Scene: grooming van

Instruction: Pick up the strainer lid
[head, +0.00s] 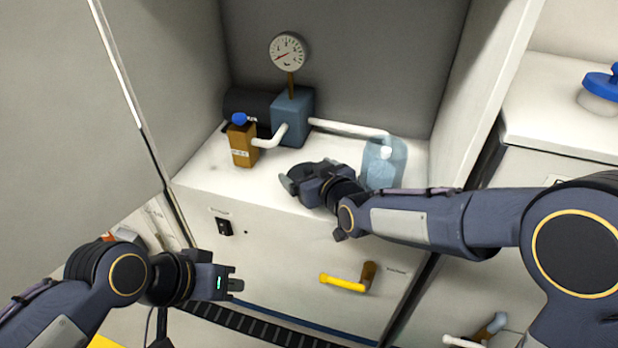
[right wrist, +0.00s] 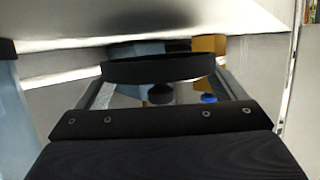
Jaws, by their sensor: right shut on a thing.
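My right gripper (head: 290,186) is above the white cabinet top, left of the clear blue strainer bowl (head: 385,165). In the right wrist view it is shut on a dark round disc (right wrist: 158,69), which looks like the strainer lid. The disc spans the space between the fingers; in the head view the gripper largely hides it. The strainer bowl looks uncovered, with a white pipe end at its top. My left gripper (head: 238,285) is low in front of the cabinet, holding nothing that I can see; its finger gap is unclear.
Behind the right gripper stand a blue pump block (head: 292,115) with a gauge (head: 287,52) and a brown valve block (head: 242,145) with a blue knob. Side walls enclose the alcove. A yellow handle (head: 343,284) sticks out of the cabinet front.

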